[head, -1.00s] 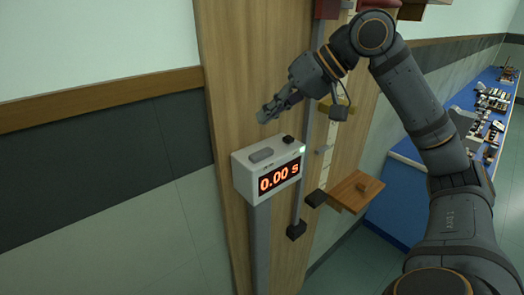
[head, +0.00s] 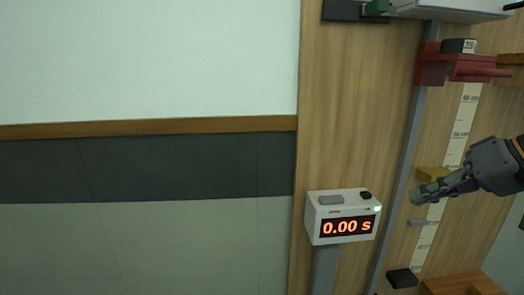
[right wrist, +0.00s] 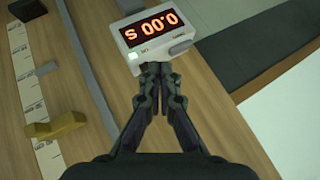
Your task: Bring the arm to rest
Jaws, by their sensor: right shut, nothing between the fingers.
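My right gripper (head: 418,196) comes in from the right edge in the head view. It is shut and empty, pointing left, and shows to the right of the white timer box (head: 312,228) and a little above it. In the right wrist view the closed fingertips (right wrist: 158,70) lie in front of the lower edge of the timer box (right wrist: 135,45), which appears upside down. I cannot tell the distance between them. The timer display reads 0.00 s and a green light is lit. My left gripper is not in view.
A wooden panel (head: 350,120) carries a grey rail (head: 408,150) and a pale scale strip (head: 462,125). A red bracket (head: 432,68) holds a dark weight (head: 458,46). A yellow piece (head: 431,173) is close behind the gripper in the picture. The wall at left is clear.

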